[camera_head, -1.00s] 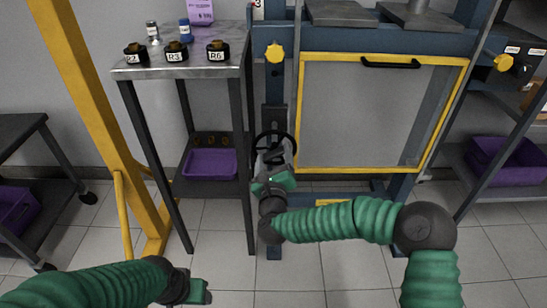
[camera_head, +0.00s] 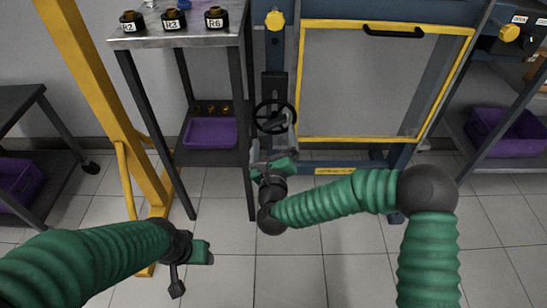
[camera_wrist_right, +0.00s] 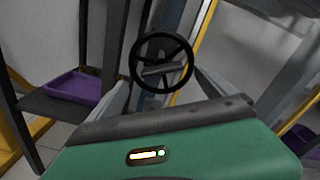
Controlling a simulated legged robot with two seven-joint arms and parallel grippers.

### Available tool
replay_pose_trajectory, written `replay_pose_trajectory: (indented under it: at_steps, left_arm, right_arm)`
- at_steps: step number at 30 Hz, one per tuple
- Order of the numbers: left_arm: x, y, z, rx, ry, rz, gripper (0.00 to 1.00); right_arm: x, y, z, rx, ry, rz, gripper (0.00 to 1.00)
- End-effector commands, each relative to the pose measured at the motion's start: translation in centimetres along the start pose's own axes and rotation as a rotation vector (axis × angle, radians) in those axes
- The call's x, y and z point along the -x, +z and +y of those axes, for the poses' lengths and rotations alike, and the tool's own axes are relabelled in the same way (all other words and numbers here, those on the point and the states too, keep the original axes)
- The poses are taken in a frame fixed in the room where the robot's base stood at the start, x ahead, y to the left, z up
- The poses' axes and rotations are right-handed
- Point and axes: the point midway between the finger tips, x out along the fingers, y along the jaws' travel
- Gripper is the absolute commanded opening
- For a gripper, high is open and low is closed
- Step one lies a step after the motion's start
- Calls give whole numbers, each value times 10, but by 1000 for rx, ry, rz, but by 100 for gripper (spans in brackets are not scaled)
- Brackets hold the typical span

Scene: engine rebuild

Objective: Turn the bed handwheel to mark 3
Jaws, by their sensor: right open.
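The bed handwheel (camera_head: 273,118) is a dark spoked wheel on the press frame's left upright, below a yellow knob. It also shows in the right wrist view (camera_wrist_right: 161,68). Its marks cannot be read. My right gripper (camera_head: 276,150) is open just below and in front of the wheel in the head view. In the right wrist view the wheel shows beyond the green gripper body, and nothing is seen held. My left gripper (camera_head: 196,262) hangs low at the left, far from the wheel; its jaw opening is unclear.
A metal stand (camera_head: 190,38) with labelled black pots is left of the wheel, a purple bin (camera_head: 210,133) on its lower shelf. A yellow-framed guard (camera_head: 370,138) is to the right. A yellow post (camera_head: 95,95) stands at left. Floor in front is open.

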Motion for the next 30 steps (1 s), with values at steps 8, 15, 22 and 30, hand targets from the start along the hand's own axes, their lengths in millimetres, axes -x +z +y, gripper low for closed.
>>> replay_pose_trajectory:
  at_steps: [8,15,22,30]
  left_arm:
    - [29,-7,0,0,0,0,59]
    - [34,-8,0,0,0,0,59]
    - [34,-8,0,0,0,0,59]
    - [34,-8,0,0,0,0,59]
  right_arm:
    - [81,2,0,1,7,3,95]
    - [112,-1,0,1,2,2,95]
    - [114,-2,1,0,0,2,95]
    - [113,-1,2,27,15,-2,95]
